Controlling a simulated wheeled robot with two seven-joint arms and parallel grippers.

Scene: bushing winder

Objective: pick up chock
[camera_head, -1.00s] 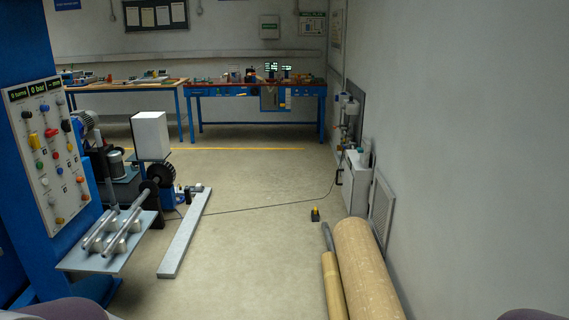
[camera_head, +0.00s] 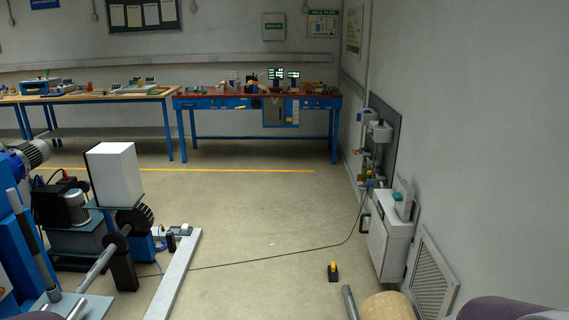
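A small black and yellow object (camera_head: 333,271), which looks like the chock, sits on the floor right of the middle, in front of the grey cabinet by the right wall. It is small in the picture and its exact shape is hard to tell. Neither of my grippers shows. Only parts of my own body show at the bottom edge.
A long pale beam (camera_head: 178,270) lies on the floor at left, beside the winder machine (camera_head: 118,215). A grey cabinet (camera_head: 390,240) stands at the right wall. A dark cable (camera_head: 270,259) crosses the floor. A large tan roll (camera_head: 386,306) lies at bottom right.

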